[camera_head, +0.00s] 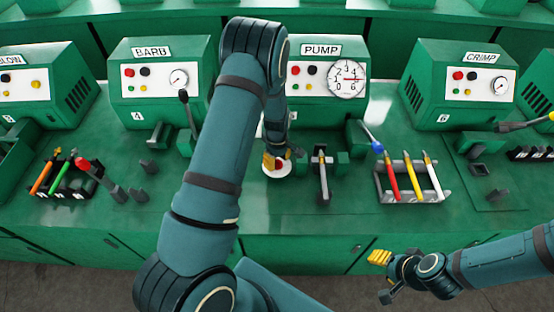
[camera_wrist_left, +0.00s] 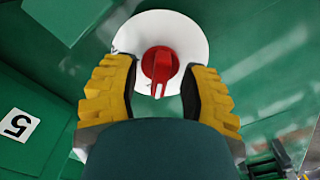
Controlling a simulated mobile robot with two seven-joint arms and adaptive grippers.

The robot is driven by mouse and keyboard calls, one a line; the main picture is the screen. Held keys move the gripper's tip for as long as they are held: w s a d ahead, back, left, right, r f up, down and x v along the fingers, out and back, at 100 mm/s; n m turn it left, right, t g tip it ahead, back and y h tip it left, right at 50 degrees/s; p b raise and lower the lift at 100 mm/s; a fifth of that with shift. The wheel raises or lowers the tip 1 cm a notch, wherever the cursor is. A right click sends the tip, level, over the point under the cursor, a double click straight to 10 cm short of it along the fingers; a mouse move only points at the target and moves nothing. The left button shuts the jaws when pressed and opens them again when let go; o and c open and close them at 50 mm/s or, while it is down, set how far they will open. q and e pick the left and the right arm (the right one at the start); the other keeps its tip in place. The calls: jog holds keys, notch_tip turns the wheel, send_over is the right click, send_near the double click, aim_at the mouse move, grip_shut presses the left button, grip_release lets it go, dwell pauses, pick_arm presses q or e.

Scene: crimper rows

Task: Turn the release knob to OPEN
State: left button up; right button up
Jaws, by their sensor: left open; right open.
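The release knob (camera_wrist_left: 160,65) is red, on a round white dial plate (camera_wrist_left: 185,28). In the left wrist view its pointer points down the picture. The dial plate (camera_head: 284,171) also shows in the head view, below the PUMP machine (camera_head: 324,75). My left gripper (camera_wrist_left: 157,92) is open. Its yellow fingers stand on either side of the knob, with gaps visible between them and it. The dial's markings are mostly hidden or too small to read. My right gripper (camera_head: 383,276) is open and empty at the lower right, away from the bench.
Right of the dial stand an upright lever post (camera_head: 322,172) and a rack (camera_head: 417,197) with red, yellow and white-tipped tools. A blue-tipped lever (camera_head: 372,138) leans nearby. The BARB machine (camera_head: 160,85) is on the left. Bare green bench lies in front of the dial.

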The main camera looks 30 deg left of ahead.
pick_arm(q)
jog(key=shift+o, duration=0.2)
grip_shut()
jog(key=shift+m, duration=0.3)
jog(key=m+b, duration=0.2)
jog(key=m, duration=0.1)
jog(key=shift+f+m, duration=0.1)
jog(key=shift+m, duration=0.2)
jog(key=m+b, duration=0.2)
jog(key=m, duration=0.3)
jog(key=shift+b, duration=0.3)
jog(key=m+b, duration=0.1)
jog(key=m, duration=0.3)
jog(key=shift+s+m+b, duration=0.1)
jog(key=shift+m+b, duration=0.2)
jog(key=shift+m, duration=0.1)
jog(key=shift+m+b, duration=0.45)
jog(key=shift+m, duration=1.55)
